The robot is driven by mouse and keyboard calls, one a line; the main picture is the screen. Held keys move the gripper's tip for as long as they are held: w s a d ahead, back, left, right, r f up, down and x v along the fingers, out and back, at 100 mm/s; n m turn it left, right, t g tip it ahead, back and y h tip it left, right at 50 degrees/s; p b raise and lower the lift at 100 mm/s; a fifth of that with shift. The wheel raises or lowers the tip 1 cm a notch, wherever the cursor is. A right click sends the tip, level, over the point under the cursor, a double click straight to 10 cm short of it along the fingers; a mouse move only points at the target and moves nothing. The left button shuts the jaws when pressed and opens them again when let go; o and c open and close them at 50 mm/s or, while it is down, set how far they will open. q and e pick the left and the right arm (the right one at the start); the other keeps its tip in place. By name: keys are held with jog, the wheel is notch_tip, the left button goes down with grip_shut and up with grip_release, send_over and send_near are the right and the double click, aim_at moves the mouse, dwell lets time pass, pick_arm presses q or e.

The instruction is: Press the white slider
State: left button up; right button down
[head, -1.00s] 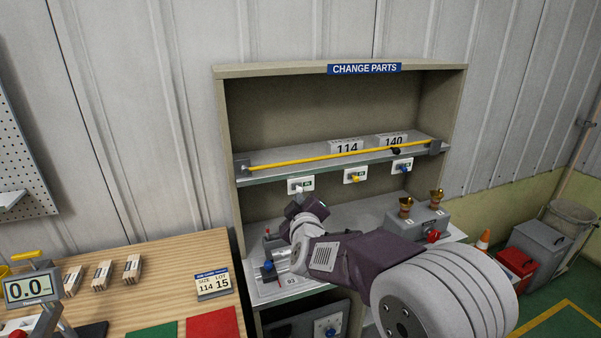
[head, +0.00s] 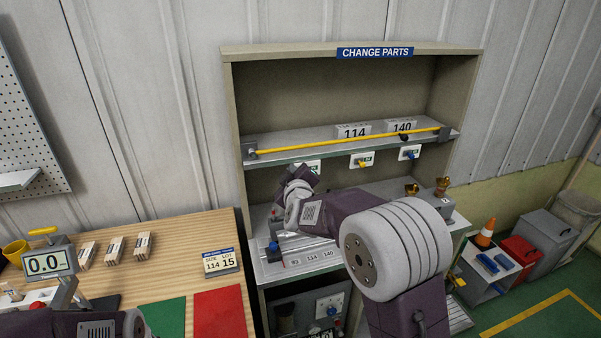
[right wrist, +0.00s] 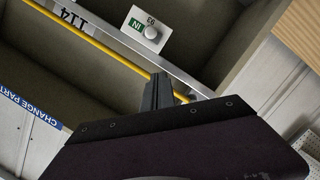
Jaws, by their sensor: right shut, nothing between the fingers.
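The white slider (right wrist: 151,32) is a round white knob on a small plate marked 93 and a green IN, in the right wrist view. The plate (head: 314,166) sits under the shelf edge at the left of a row of three; in the head view its knob is hidden behind my right gripper. My right gripper (right wrist: 160,90) is shut and empty, its fingertips apart from the knob in the picture. In the head view the gripper (head: 304,174) is just below and left of the plate. My left gripper is not in view.
A yellow rod (head: 345,145) runs along the shelf front, close above the plates. A yellow-knob plate (head: 362,160) and a blue-knob plate (head: 409,153) stand to the right. The cabinet (head: 232,120) encloses the space. A wooden table (head: 180,265) is at left.

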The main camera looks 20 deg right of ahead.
jog(key=w+d+f, duration=0.1)
jog(key=w, duration=0.1)
jog(key=w+d+f, duration=0.1)
jog(key=w, duration=0.1)
jog(key=shift+d+f, duration=0.75)
